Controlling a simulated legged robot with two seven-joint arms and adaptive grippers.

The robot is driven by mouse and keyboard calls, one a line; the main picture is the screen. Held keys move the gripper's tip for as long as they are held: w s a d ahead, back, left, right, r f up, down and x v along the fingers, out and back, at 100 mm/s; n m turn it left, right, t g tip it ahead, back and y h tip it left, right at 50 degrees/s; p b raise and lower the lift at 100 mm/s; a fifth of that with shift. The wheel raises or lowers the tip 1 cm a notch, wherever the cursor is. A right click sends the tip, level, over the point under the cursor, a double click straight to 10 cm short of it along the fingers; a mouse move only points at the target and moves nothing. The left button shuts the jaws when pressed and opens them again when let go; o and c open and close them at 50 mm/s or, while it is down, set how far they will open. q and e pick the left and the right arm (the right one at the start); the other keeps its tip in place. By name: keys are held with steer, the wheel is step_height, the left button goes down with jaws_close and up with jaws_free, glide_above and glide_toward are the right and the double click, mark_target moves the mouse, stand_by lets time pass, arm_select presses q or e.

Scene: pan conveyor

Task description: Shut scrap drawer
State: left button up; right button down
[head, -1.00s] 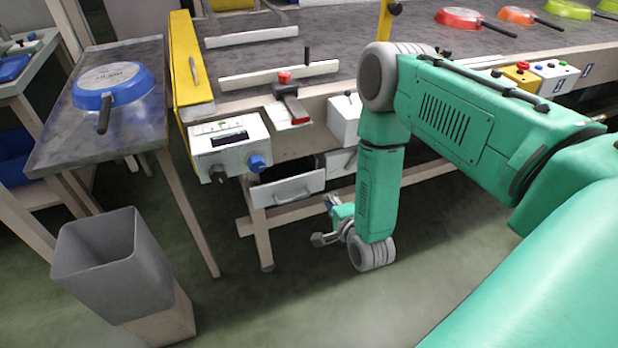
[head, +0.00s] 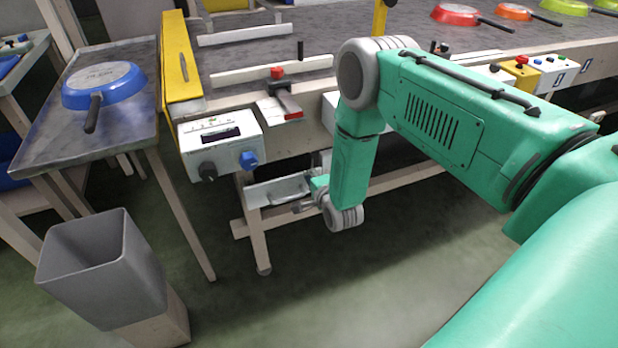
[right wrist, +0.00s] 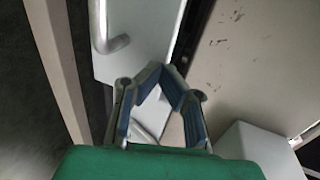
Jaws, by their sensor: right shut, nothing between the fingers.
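The scrap drawer (head: 264,194) is under the conveyor bench, below the white control box, with a pale front and a bar handle. Its front is at about the bench leg, and its right end is partly covered by my right gripper. My right gripper (head: 302,207) is low, at the right end of the drawer front; contact cannot be told. In the right wrist view the gripper (right wrist: 163,78) is shut and empty, its fingers forming an arch beside a pale panel (right wrist: 140,45) with a handle. My left gripper is not in view.
A grey bin (head: 100,275) stands front left, and a blue pan (head: 105,84) is on the side table. The floor in front is clear.

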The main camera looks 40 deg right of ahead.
steer(key=w+b, duration=0.1)
steer(key=w, duration=0.2)
steer(key=w+b, duration=0.1)
steer(key=shift+w+d+b, duration=0.25)
steer(key=shift+w+b, duration=0.05)
steer(key=shift+b, duration=0.05)
steer(key=shift+w+r, duration=0.1)
steer(key=shift+w, duration=0.05)
steer(key=shift+d+r, duration=0.1)
steer(key=shift+d, duration=0.05)
